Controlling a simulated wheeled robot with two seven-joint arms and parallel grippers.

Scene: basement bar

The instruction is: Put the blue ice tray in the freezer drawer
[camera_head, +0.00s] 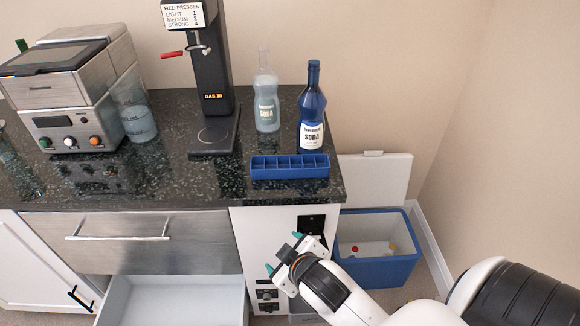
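The blue ice tray (290,172), a long tray with a row of square compartments, sits upright near the front edge of the dark stone counter (205,185). Below the counter, a pale drawer (175,302) is pulled out and its visible inside is empty; its front is cut off by the frame. It looks like the freezer drawer. My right gripper (283,252) reaches in from the right. It is below the counter edge and the tray, in front of the white cabinet panel, with its teal fingertips apart and nothing between them. My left gripper is out of view.
A clear bottle (266,100) and a blue soda bottle (312,112) stand behind the tray. A black soda machine (210,80) and a steel appliance (70,90) stand left. A closed steel drawer (130,240) is above the open one. An open blue cooler (375,262) stands right.

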